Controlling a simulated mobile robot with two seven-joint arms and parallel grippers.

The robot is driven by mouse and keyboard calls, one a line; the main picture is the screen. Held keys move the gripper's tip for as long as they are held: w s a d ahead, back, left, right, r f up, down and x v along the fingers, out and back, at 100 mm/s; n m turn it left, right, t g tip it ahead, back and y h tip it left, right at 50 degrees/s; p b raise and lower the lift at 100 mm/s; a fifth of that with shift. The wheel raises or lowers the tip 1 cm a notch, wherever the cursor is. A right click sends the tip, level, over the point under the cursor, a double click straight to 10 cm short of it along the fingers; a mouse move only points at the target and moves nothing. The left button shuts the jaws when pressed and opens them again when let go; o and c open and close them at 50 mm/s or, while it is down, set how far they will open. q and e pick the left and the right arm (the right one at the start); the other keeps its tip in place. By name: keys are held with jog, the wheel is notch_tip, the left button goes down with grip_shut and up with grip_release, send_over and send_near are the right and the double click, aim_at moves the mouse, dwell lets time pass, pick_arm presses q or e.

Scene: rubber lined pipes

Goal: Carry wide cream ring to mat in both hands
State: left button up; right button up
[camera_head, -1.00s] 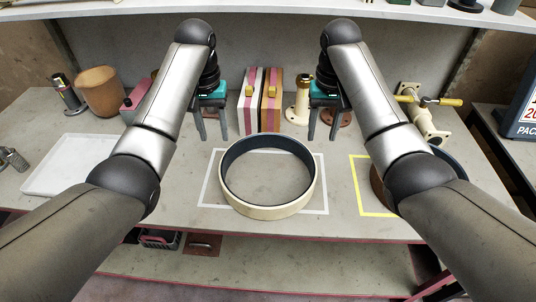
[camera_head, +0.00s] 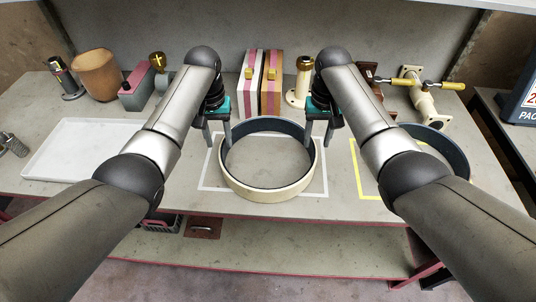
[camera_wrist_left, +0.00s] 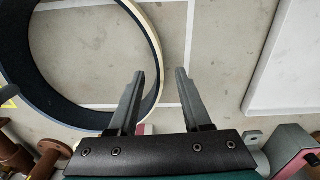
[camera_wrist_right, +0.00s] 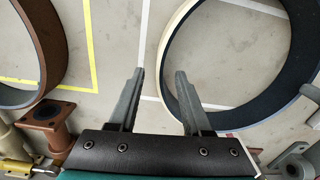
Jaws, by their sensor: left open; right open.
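The wide cream ring (camera_head: 268,192) has a dark lining and stands on the table within a white outline. My left gripper (camera_head: 218,147) is open at its left side, and my right gripper (camera_head: 318,145) is open at its right side. In the left wrist view the ring's wall (camera_wrist_left: 155,25) shows between the spread fingertips (camera_wrist_left: 160,73). In the right wrist view the ring's wall (camera_wrist_right: 172,40) likewise shows between the fingertips (camera_wrist_right: 160,71). Contact and finger depth cannot be told. A white flat mat or tray (camera_head: 80,150) lies empty at the left.
A brown ring with dark lining (camera_head: 455,155) stands at right by a yellow outline, partly behind my right arm. Striped blocks (camera_head: 262,85), a cream flanged pipe (camera_head: 300,85), a tan pot (camera_head: 97,75) and a yellow-handled valve (camera_head: 425,95) line the back.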

aim_at(221, 148)
pick_arm(q)
jog(key=shift+f, duration=3.15)
pick_arm(e)
jog(key=shift+f, duration=3.2)
pick_arm(q)
grip_shut()
pick_arm(e)
grip_shut()
pick_arm(q)
jog(key=shift+w, duration=0.1)
